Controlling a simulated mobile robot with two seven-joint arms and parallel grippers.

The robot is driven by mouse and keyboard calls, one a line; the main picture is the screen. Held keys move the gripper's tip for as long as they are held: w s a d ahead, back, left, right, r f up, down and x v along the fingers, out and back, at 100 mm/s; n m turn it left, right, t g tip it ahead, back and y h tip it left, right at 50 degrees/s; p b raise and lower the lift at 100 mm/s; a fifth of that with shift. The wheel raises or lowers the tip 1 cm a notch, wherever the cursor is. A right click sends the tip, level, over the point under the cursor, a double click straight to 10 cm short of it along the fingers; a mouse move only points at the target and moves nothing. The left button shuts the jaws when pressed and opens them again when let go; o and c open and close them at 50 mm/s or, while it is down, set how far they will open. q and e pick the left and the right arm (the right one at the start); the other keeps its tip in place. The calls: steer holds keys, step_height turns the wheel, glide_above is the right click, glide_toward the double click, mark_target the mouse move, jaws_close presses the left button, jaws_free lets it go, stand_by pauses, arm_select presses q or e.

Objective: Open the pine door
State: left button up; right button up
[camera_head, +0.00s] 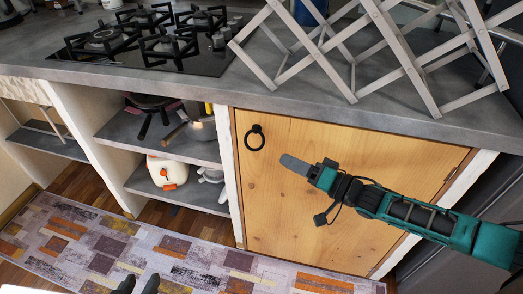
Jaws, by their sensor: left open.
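The pine door (300,215) is a light wooden cupboard front below the counter, and it looks closed. A black ring handle (255,140) hangs near its upper left corner. My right gripper (294,165) is in front of the door, a little right of and below the ring and apart from it in the picture. Its grey finger is seen edge-on, so its opening does not show. My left gripper (138,285) shows only as dark fingertips, spread apart over the rug at the bottom edge, far from the door.
Open shelves (140,184) left of the door hold pans and a white-and-red appliance (167,173). The grey counter (225,90) above carries a gas hob (150,45) and a folding wooden rack (385,50). A patterned rug (110,250) covers the floor in front.

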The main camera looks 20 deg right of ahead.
mark_target(265, 151)
steer(key=b+x, duration=0.1)
steer(key=x, duration=0.7)
steer(key=shift+w+a, duration=0.2)
jaws_close()
steer(key=shift+d+f, duration=0.1)
